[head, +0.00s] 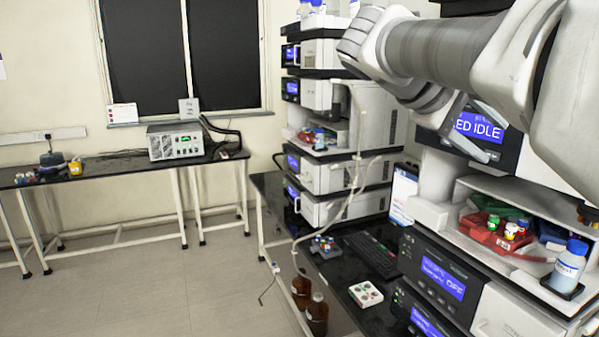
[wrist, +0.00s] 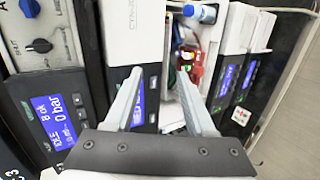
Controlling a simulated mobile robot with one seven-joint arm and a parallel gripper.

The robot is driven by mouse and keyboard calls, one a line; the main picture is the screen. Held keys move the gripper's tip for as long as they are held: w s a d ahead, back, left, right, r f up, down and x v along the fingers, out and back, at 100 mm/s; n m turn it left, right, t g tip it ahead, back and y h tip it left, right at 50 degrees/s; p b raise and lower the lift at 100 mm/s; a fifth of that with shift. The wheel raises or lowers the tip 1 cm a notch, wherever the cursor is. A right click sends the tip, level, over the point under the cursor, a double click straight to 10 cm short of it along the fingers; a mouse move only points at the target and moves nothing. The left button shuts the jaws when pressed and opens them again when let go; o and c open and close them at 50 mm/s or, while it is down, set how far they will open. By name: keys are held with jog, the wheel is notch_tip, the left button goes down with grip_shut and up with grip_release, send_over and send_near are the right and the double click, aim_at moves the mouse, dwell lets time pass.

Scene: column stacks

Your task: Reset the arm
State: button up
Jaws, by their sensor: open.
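My gripper (wrist: 163,98) is open in the wrist view, its two grey fingers spread with nothing between them. In the head view my white and grey arm reaches in from the upper right. The gripper (head: 470,135) hangs there in front of the stack module whose screen reads IDLE. Below it is an open shelf holding a red tray (head: 480,236) with several capped vials. A bottle with a blue cap (head: 570,262) stands at the shelf's right front. The wrist view also shows the red tray (wrist: 191,70) and the blue-capped bottle (wrist: 203,13).
A second column stack (head: 340,130) stands further back. Between the stacks, the black bench carries a keyboard (head: 371,252), a vial rack (head: 325,246) and a white tray (head: 366,293). The floor at left is clear.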

jog(key=s+a+f+m+y, duration=0.1)
jog(key=s+a+f+y, duration=0.3)
jog(key=f, duration=0.4)
jog(key=s+a+f+m+t+y, duration=0.1)
jog(key=s+a+f+y, duration=0.2)
jog(key=s+f, duration=0.3)
jog(key=s+a+f+m+t+y, duration=0.1)
jog(key=s+a+f+y, duration=0.3)
jog(key=f, duration=0.7)
jog(key=shift+s+a+f+y, duration=0.2)
jog(key=shift+s+a+y, duration=0.1)
jog(key=shift+s+a, duration=0.8)
jog(key=shift+c, duration=0.4)
jog(key=shift+s, duration=0.15)
